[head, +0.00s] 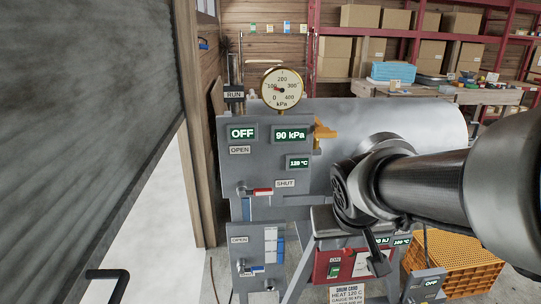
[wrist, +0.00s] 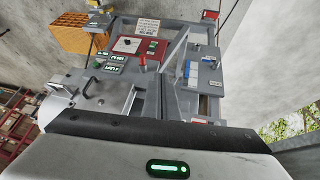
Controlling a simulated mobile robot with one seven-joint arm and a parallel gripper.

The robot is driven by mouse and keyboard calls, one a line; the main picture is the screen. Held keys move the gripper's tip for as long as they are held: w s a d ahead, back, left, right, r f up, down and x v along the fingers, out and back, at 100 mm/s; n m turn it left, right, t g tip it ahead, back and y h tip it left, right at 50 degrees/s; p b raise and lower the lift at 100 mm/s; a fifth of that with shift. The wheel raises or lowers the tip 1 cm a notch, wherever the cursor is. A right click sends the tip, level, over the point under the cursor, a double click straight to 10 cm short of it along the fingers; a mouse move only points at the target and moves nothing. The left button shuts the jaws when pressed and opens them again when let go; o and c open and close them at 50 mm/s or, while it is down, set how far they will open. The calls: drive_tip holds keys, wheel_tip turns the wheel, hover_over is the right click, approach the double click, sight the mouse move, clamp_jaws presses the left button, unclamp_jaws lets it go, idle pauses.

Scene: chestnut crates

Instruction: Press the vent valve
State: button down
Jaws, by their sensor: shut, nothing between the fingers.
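A grey control panel (head: 262,160) stands ahead with a round gauge (head: 281,90) on top, its needle near 100 kPa. Its displays read OFF and 90 kPa. A red-handled lever (head: 262,191) on it lies level, pointing at the SHUT label. A yellow-orange lever (head: 324,133) sticks out by the drum (head: 400,118). No label names the vent valve, so I cannot tell which part it is. My gripper (head: 378,262) is shut and empty, hanging in front of the red box, right of the panel. In the wrist view its fingertips are not clear.
A red box (head: 324,258) with a green switch sits below the drum; it shows in the wrist view (wrist: 122,46). A lower panel (head: 244,254) has another lever. An orange crate (head: 460,262) is at right, a dark wall (head: 85,110) at left. Shelves with cartons stand behind.

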drive_tip(key=w+a+f+m+t+y+b, duration=0.1)
drive_tip(key=w+a+f+m+y+b, duration=0.15)
drive_tip(key=w+a+f, duration=0.55)
drive_tip(key=w+a+f+m+t+y+b, duration=0.1)
drive_tip(key=w+a+f+m+y, duration=0.25)
drive_tip(key=a+f, duration=0.45)
drive_tip(key=w+a+f+m+t+y+b, duration=0.25)
drive_tip(key=a+f+m+t+y, duration=0.2)
drive_tip(key=a+m, duration=0.4)
drive_tip(key=w+d+r+m+t+h+b, duration=0.2)
drive_tip(key=d+m+t+h, duration=0.4)
drive_tip(key=m, duration=1.4)
drive_tip(key=w+d+t, duration=0.1)
drive_tip(key=d+t, duration=0.1)
drive_tip(key=d, duration=0.1)
drive_tip(key=shift+d+m+h, duration=0.35)
drive_tip(key=shift+d, duration=0.05)
